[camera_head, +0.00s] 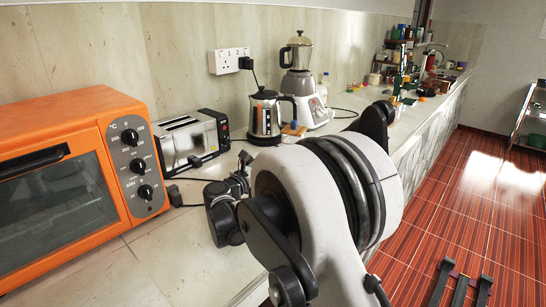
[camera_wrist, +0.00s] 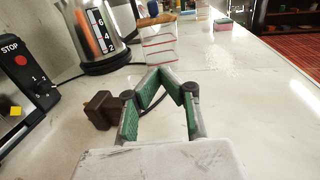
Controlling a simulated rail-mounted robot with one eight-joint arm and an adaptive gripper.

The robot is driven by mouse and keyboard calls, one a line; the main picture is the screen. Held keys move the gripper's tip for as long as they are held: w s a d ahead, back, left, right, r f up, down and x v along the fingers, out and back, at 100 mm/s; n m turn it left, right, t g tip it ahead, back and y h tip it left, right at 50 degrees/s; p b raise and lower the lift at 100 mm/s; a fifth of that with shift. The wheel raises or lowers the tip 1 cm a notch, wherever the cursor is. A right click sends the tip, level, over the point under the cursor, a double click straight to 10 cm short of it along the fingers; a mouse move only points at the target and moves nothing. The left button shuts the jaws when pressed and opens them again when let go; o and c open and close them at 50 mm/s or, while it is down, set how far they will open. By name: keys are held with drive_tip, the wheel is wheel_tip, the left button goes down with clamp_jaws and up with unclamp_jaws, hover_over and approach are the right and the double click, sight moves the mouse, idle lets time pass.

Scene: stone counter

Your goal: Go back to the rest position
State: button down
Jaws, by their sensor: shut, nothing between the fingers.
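My gripper (camera_wrist: 158,74) shows in the wrist view with green-lined fingers. Its fingertips meet at the top and nothing is held between them. It is over the pale stone counter (camera_wrist: 240,75), in front of the kettle (camera_wrist: 97,35) and right of the toaster (camera_wrist: 28,75). In the head view my arm reaches over the counter from the lower right, and its dark end is near the toaster (camera_head: 178,143). The fingers are hard to make out there.
An orange oven (camera_head: 85,180) stands at the left. The kettle (camera_head: 265,117) and a blender (camera_head: 299,80) stand by the wall.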

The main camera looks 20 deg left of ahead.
drive_tip(key=shift+s, duration=0.35)
drive_tip(key=d+r+n+t+y, duration=0.1)
drive_tip(key=d+r+n+y, duration=0.2)
drive_tip(key=d+r+n, duration=0.35)
drive_tip(key=w+d+r+n+y, duration=0.1)
drive_tip(key=d+r+n+y, duration=0.2)
drive_tip(key=r, duration=0.6)
drive_tip(key=d+r+n+t+y, duration=0.1)
drive_tip(key=d+r+n+y, duration=0.1)
drive_tip(key=d+r+n, duration=0.5)
drive_tip(key=s+d+r+n+g+y+p, duration=0.1)
drive_tip(key=s+d+r+n+g+y, duration=0.15)
drive_tip(key=d+r+n, duration=0.2)
drive_tip(key=s+d+f+n+g+h, duration=0.2)
drive_tip(key=s+d+f+n, duration=0.3)
drive_tip(key=s+d, duration=0.5)
drive_tip(key=s+d+f+n+g+h+p, duration=0.1)
drive_tip(key=s+d+f+n+g+h, duration=0.2)
drive_tip(key=s+d+f, duration=0.6)
drive_tip(key=s+d+f+n+g+h, duration=0.2)
drive_tip(key=s+d+f+n+g, duration=0.3)
drive_tip(key=s+d, duration=0.8)
drive_tip(key=s+f+n, duration=0.2)
drive_tip(key=s+n, duration=0.1)
drive_tip(key=n, duration=0.1)
drive_tip(key=shift+s+f+p, duration=0.2)
drive_tip(key=shift+s+p, duration=0.2)
